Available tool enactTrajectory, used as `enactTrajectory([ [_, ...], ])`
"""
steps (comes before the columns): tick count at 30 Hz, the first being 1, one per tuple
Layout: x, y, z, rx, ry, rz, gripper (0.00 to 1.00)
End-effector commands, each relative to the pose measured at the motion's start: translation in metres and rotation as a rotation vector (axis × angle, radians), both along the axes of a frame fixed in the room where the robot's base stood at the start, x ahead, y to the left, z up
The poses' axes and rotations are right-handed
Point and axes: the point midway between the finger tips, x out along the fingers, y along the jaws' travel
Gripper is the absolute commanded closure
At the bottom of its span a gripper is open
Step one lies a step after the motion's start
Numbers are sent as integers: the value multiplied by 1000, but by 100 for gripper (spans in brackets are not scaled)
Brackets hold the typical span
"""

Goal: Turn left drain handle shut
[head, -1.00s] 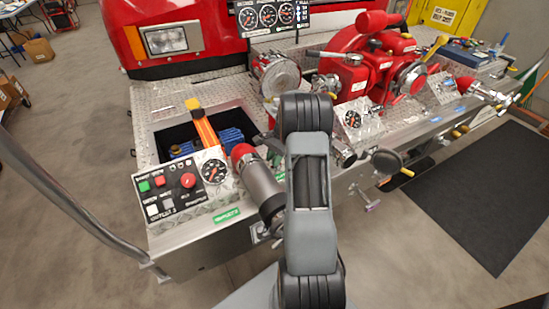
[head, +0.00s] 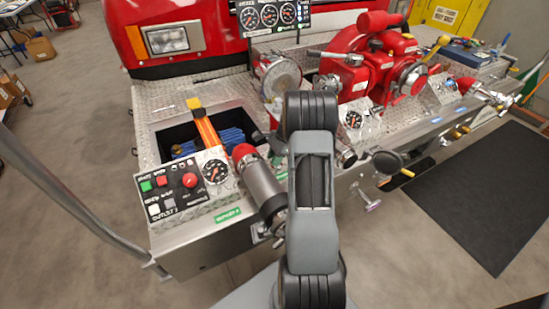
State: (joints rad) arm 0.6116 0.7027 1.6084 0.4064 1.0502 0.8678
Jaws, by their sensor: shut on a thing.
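My grey and black arm (head: 311,220) stands upright in the middle of the head view, in front of the bumper. My gripper is hidden behind it, so its jaws and what they hold do not show. A dark grey outlet pipe with a red end (head: 243,152) lies slanted just left of the arm. Small metal fittings (head: 261,231) show on the bumper's front face under this pipe, close to the arm. I cannot make out the left drain handle or its angle; the arm covers part of that area.
A control panel (head: 170,190) and a round gauge (head: 215,172) stand on the bumper's left end. A red pump (head: 362,72) sits right of the arm. A round black knob (head: 387,162) and a purple handle (head: 373,206) stick out in front. A grey rail (head: 75,200) crosses the left.

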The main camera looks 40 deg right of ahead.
Motion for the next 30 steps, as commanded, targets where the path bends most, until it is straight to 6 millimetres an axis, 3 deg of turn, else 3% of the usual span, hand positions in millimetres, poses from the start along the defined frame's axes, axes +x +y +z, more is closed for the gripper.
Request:
enactTrajectory([
  [3, 1, -1, 1, -2, -3, 0, 100],
  [4, 1, -1, 1, -2, -3, 0, 75],
  [8, 0, 0, 1, -1, -2, 0, 62],
  [16, 0, 0, 2, -1, -1, 1, 62],
  [20, 0, -5, 11, -1, -3, 0, 62],
  [30, -4, -31, 73, -3, -5, -1, 62],
])
